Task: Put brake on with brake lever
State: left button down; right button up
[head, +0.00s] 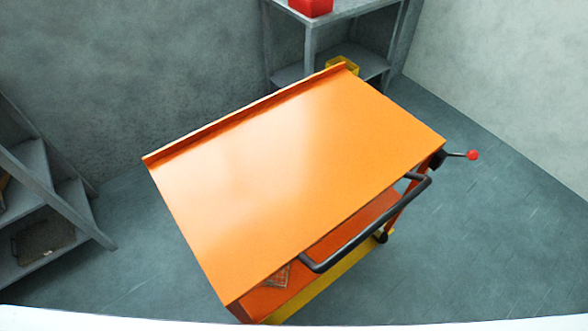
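An orange cart (290,170) stands in the middle of the head view, turned at an angle, with a flat empty top and a raised lip along its far left edge. A brake lever (457,154) with a red ball knob (473,155) sticks out to the right from the cart's right corner. A dark push handle (365,232) runs along the cart's near right side. Neither of my grippers shows in this view, so nothing is seen touching the lever or the cart.
A grey shelf (340,12) with a red box (311,6) and a yellow bin (343,65) stands behind the cart. Another grey shelf (60,190) is at the left. The floor (500,240) right of the cart is clear.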

aim_at(472, 154)
jog(key=l+z, duration=0.15)
jog(key=z, duration=0.25)
jog(key=i+z, duration=0.1)
jog(key=z, duration=0.35)
jog(key=i+l+z, duration=0.1)
jog(key=z, duration=0.3)
